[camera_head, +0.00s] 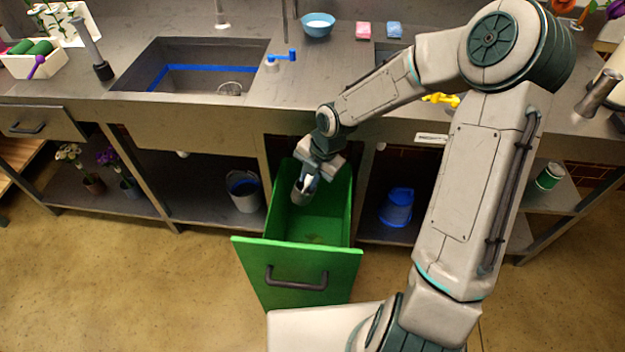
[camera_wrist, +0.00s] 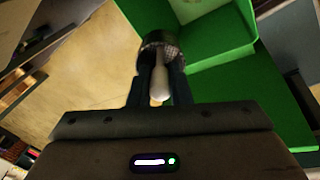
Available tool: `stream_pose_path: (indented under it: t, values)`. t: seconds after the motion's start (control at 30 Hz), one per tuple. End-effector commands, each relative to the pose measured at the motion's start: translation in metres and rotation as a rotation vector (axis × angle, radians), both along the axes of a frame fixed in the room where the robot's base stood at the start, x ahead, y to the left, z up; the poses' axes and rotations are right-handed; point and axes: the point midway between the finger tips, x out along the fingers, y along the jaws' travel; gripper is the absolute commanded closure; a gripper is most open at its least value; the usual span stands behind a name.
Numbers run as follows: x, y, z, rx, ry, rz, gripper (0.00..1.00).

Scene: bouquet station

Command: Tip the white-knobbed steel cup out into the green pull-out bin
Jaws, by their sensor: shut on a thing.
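The steel cup (camera_head: 301,192) is held over the open green pull-out bin (camera_head: 341,210), near the left side of its opening. In the wrist view the cup (camera_wrist: 158,40) shows beyond the fingers, with its white knob (camera_wrist: 160,82) between them. My gripper (camera_head: 308,176) is shut on the knob; it also shows in the wrist view (camera_wrist: 159,88). The cup looks tilted in the head view; its inside and contents cannot be made out. A little dark matter shows on the bin's floor, too small to identify.
A grey bucket (camera_head: 244,192) stands on the shelf left of the bin, and a blue bucket (camera_head: 397,207) on the right. The bin's green front (camera_head: 297,262) with a dark handle sticks out over the floor. The counter edge (camera_head: 215,119) runs behind my gripper.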

Motion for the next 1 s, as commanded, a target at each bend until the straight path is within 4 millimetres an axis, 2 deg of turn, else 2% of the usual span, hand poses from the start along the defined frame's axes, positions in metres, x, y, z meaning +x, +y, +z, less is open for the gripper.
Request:
stream_pose_path:
  t: [0.43,1.0]
  values:
    - [0.0019,0.0087,0.0021,-0.238,0.044,0.002,1.0]
    - [0.0019,0.0091,0.0043,-0.276,0.052,-0.001,1.0]
